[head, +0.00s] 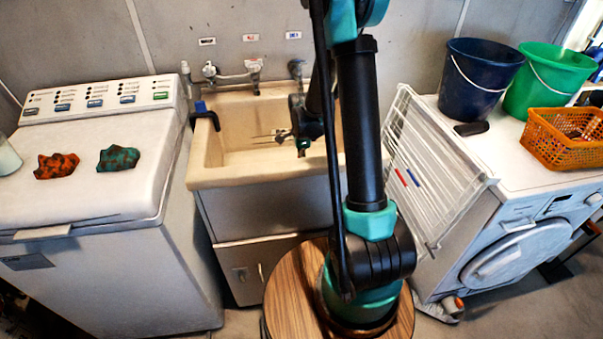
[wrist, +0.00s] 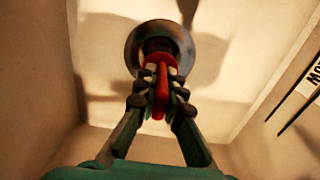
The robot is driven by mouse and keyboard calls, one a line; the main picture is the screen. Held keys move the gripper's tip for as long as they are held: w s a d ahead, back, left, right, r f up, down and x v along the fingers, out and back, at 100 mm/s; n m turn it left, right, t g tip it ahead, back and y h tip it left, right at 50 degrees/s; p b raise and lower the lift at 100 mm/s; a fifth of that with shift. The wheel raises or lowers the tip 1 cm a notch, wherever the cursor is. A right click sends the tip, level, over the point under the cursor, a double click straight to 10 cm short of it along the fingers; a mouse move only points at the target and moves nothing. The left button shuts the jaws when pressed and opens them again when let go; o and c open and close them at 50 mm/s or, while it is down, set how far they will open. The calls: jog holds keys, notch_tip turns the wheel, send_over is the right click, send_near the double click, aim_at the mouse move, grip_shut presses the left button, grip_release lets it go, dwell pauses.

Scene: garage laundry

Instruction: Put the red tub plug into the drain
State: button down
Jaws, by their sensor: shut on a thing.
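The red tub plug (wrist: 161,73) is between the fingers of my gripper (wrist: 160,87) in the wrist view. My gripper is shut on it. The drain (wrist: 133,49) shows as a round metal ring with a dark middle in the sink floor, just past the plug. The plug overlaps the drain's lower part in the picture; I cannot tell whether they touch. In the head view my arm reaches down into the beige sink (head: 217,175). The plug and the drain are hidden there.
The sink walls stand close around my gripper. The taps (head: 235,76) are on the wall behind. A dark clamp with a blue part (head: 203,113) sits on the left rim. A white drying rack (head: 425,170) stands to the right, and a washing machine (head: 100,200) to the left.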

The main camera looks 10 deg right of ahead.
jog(key=shift+f, duration=2)
jog(key=shift+f, duration=0.3)
jog(key=c, duration=1.6)
grip_release()
jog(key=shift+c, duration=0.2)
jog(key=shift+r, duration=0.1)
notch_tip(320, 180, up, 12)
jog(key=shift+r, duration=0.2)
